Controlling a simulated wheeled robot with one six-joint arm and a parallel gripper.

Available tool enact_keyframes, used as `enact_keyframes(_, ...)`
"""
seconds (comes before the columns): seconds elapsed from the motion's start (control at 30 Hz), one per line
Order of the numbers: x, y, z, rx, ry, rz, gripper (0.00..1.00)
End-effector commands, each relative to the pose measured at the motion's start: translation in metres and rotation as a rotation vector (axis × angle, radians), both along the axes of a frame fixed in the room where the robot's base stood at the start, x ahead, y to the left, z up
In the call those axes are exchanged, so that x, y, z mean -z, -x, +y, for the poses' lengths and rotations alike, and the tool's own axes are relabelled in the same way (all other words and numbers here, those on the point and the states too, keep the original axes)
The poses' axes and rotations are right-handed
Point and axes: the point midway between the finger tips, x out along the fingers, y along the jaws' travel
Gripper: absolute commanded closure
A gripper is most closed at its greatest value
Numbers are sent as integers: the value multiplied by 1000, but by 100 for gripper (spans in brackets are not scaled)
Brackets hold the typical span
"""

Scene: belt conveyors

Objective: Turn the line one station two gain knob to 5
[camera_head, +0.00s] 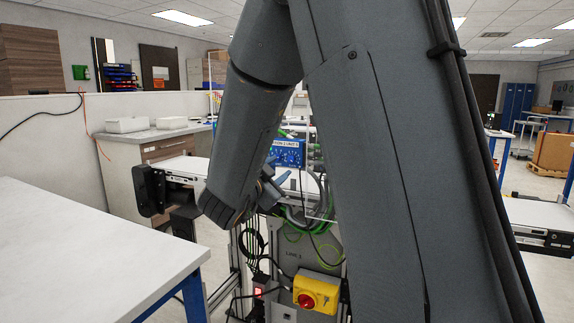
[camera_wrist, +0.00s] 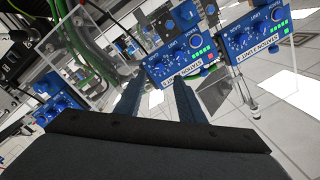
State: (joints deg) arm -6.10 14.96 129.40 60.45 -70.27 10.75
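A blue control panel (camera_head: 288,152) with knobs shows past my arm in the head view; its label is too small to read. In the wrist view, one blue panel (camera_wrist: 181,64) with knobs and a row of green lights lies just past the fingertips. A similar panel (camera_wrist: 262,43) is at the right, and another (camera_wrist: 58,108) is at the left edge. I cannot tell from the labels which is line one station two. My gripper (camera_wrist: 159,84) has its two blue fingers apart with nothing visible between them. Its fingers are partly hidden in the head view.
A yellow box with a red button (camera_head: 317,291) sits below the panel on a grey cabinet, among green and black cables. A white table (camera_head: 85,255) stands at the left front. A conveyor end (camera_head: 540,222) is at the right. Clear plates (camera_wrist: 105,65) stand near the fingers in the wrist view.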

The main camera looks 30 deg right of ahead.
Motion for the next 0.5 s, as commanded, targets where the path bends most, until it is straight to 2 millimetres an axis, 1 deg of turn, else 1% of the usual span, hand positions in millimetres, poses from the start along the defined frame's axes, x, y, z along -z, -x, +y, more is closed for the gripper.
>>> enact_keyframes(0.07, -1, -3, -7, 11, 2, -6, 65)
enact_keyframes(0.33, -2, -29, -38, 10, 2, -3, 65)
enact_keyframes(0.5, -2, -42, -53, 8, 3, -4, 65)
